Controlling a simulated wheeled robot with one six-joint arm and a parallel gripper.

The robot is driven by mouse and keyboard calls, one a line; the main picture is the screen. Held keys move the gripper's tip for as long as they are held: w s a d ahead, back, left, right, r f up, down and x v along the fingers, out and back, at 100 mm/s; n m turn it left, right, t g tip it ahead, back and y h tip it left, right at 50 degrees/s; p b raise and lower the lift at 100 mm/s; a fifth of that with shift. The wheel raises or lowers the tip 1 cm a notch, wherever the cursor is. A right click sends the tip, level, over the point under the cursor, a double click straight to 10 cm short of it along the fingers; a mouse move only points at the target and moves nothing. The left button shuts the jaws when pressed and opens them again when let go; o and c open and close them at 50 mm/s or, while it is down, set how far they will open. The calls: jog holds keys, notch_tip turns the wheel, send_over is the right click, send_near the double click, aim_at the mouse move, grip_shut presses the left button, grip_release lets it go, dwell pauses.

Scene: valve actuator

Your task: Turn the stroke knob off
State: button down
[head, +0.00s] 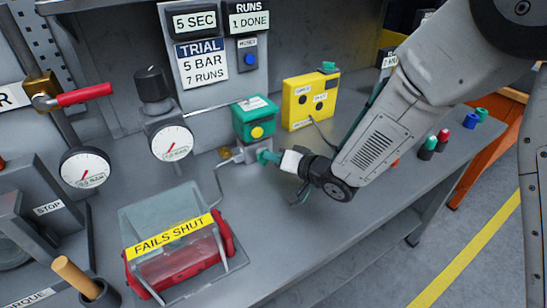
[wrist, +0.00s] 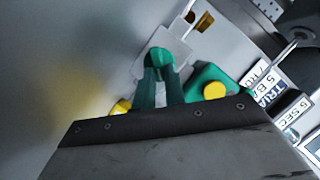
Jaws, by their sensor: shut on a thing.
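A green knob (wrist: 159,57) sits in front of a pale grey block (wrist: 172,46) in the wrist view. My gripper (wrist: 160,75) has its two teal fingers closed around this knob. In the head view my gripper (head: 267,157) reaches in from the right to the grey block just below a green box (head: 253,117) with a yellow round button (head: 257,132). The fingers mostly hide the knob there. I cannot read a stroke label on it.
A pressure gauge (head: 172,143) stands to the left. A clear cover (head: 165,220) marked "FAILS SHUT" over a red part is in front. Small coloured caps (head: 443,135) stand at the right edge.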

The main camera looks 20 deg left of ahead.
jog(key=shift+w+d+m+y, duration=0.1)
jog(key=shift+m+y, duration=0.2)
dwell(0.4)
jog(key=c, duration=1.5)
grip_release()
jog(key=shift+o, duration=0.2)
jog(key=v, duration=0.7)
jog(key=shift+d+r, duration=0.2)
jog(key=shift+d, duration=0.1)
